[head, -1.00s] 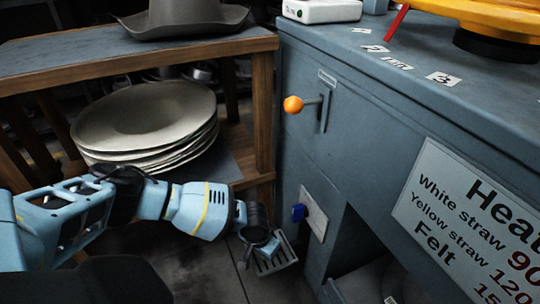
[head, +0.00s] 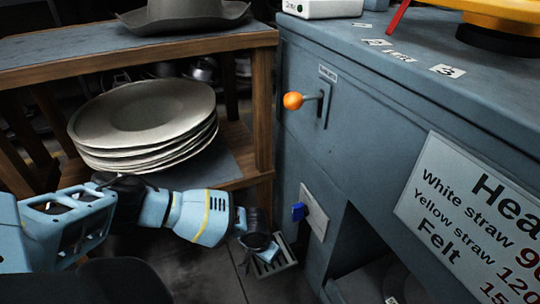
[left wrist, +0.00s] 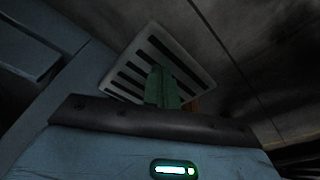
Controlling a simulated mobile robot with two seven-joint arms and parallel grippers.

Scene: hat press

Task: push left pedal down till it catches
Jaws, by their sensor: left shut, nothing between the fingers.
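The pedal is a pale slotted metal plate (head: 287,264) low beside the grey cabinet, near the floor. My left gripper (head: 268,252) is over it in the head view and hides part of it. In the left wrist view the slotted plate (left wrist: 145,62) lies just past the closed greenish fingers (left wrist: 163,88). The fingertips overlap the plate's slots and seem to be on or very close to it; exact contact is hard to tell. The fingers are shut with nothing between them. My right gripper is not in view.
A wooden shelf (head: 262,120) with stacked hat-like discs (head: 145,115) stands behind my left arm. Dark floor lies around the pedal.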

